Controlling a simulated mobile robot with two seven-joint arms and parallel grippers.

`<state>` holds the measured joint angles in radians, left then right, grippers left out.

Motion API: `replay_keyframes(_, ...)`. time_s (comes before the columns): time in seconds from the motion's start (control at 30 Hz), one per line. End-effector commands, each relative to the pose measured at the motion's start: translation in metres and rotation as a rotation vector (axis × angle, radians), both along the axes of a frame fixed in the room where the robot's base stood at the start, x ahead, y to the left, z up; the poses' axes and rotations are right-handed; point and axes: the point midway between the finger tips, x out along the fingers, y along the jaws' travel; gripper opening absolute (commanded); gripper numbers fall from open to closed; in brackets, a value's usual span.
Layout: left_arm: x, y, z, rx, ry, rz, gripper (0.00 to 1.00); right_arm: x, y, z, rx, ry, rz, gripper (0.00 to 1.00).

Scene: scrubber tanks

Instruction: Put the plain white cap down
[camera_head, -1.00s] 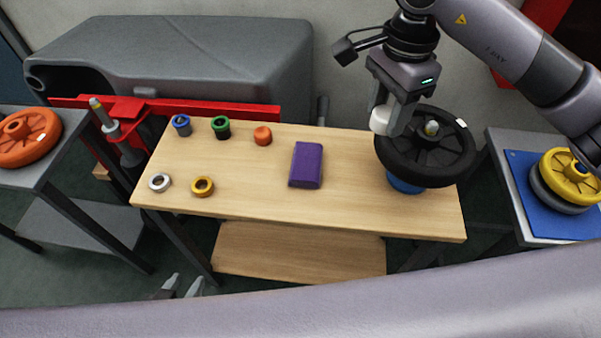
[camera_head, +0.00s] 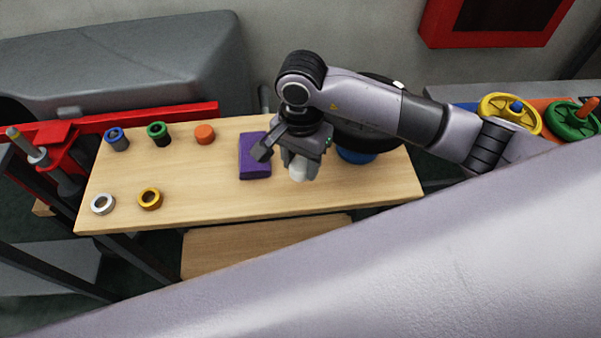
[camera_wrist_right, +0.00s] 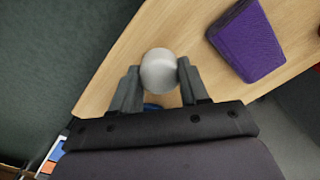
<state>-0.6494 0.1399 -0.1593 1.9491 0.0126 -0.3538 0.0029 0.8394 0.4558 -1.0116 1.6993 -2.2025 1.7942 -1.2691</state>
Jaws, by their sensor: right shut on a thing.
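My right gripper (camera_head: 300,172) is shut on the plain white cap (camera_head: 298,171), over the bench's right half, just right of the purple block. In the right wrist view the round pale top of the white cap (camera_wrist_right: 159,70) sits between the two fingers of the right gripper (camera_wrist_right: 160,78). The wooden bench top (camera_head: 215,195) lies below it. I cannot tell whether the cap touches the wood. My left gripper is not in view.
The purple block (camera_head: 254,158) lies close to the left. A black wheel (camera_head: 350,135) on a blue base (camera_head: 356,156) stands behind my right arm. Blue, green and orange pieces (camera_head: 204,134), and silver and yellow rings (camera_head: 149,199), stand left. The front middle of the bench is clear.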

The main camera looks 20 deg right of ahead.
Motion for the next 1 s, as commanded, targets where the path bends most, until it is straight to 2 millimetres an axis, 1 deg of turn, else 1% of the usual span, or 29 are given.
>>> replay_keyframes(0.17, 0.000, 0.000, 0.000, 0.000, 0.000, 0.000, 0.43, 0.000, 0.000, -0.011, 0.001, 0.001, -0.001, 0.08)
replay_keyframes(0.4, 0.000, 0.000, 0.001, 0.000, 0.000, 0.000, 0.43, -0.001, 0.000, -0.045, 0.000, 0.003, -0.002, 0.08)
replay_keyframes(0.43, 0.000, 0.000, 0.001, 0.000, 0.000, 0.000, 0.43, -0.001, 0.000, -0.048, 0.000, 0.001, -0.001, 0.08)
replay_keyframes(0.67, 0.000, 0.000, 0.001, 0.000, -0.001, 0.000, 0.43, 0.000, 0.000, -0.049, 0.001, -0.001, 0.000, 0.08)
replay_keyframes(0.8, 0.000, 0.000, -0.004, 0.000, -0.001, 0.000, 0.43, 0.000, 0.000, -0.054, 0.000, -0.001, 0.000, 0.08)
replay_keyframes(0.83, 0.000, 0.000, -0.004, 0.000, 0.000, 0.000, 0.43, 0.000, 0.000, -0.053, 0.000, -0.001, 0.000, 0.48)
replay_keyframes(0.87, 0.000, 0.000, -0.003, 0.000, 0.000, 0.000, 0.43, 0.000, 0.000, -0.052, 0.000, -0.001, 0.000, 0.57)
replay_keyframes(0.9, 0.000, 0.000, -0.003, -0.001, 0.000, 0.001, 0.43, 0.000, 0.000, -0.052, 0.000, -0.001, 0.000, 0.70)
replay_keyframes(1.0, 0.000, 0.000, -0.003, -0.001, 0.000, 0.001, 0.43, 0.000, 0.000, -0.052, 0.001, -0.001, -0.001, 0.70)
